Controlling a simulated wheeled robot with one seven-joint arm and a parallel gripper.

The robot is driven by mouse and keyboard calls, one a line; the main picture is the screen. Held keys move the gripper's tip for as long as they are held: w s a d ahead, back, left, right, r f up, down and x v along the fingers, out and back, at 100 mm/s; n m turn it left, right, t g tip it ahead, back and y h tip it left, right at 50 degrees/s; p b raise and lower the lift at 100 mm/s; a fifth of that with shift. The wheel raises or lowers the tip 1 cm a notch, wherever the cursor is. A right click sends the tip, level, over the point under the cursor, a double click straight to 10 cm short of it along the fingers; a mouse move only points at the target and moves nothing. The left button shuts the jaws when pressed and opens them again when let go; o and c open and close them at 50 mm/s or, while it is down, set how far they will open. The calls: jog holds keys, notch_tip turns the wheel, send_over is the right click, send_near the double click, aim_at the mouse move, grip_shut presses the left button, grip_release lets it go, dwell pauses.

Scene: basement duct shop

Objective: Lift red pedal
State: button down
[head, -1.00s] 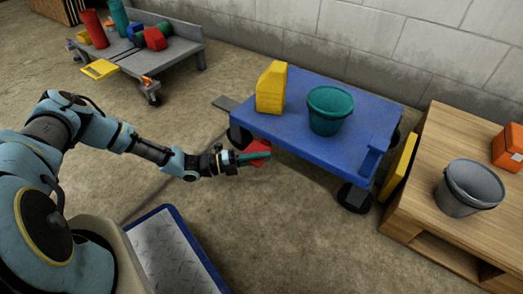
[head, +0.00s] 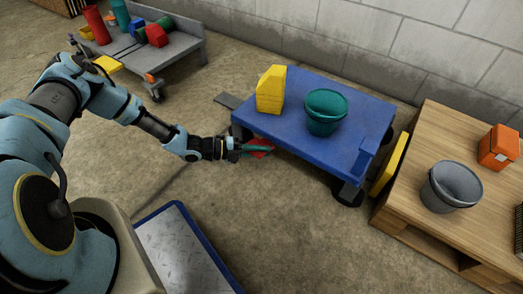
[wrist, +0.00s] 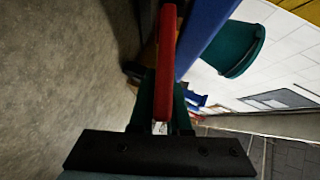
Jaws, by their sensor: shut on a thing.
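The red pedal (head: 262,145) sticks out low at the near left edge of the blue platform cart (head: 345,150). My gripper (head: 258,151) reaches it from the left, with its green fingers at the pedal. In the wrist view the pedal (wrist: 166,50) is a long red bar between the two green fingers (wrist: 160,110), and the gripper is shut on it. The cart's blue edge (wrist: 208,30) runs close beside the pedal. Where the pedal joins the cart is hidden.
A yellow jug (head: 270,90) and a teal bucket (head: 326,113) stand on the cart. A yellow panel (head: 390,165) is at its right end, near a wooden crate (head: 430,225) with a grey bucket (head: 452,187). A grey cart (head: 180,50) stands back left. Floor between is open.

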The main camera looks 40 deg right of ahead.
jog(key=c, duration=0.9)
grip_release()
jog(key=p+v, duration=0.2)
jog(key=v, duration=0.8)
jog(key=shift+w+a+r+p, duration=0.1)
jog(key=shift+w+a+p, duration=0.05)
jog(key=shift+a+p, duration=0.25)
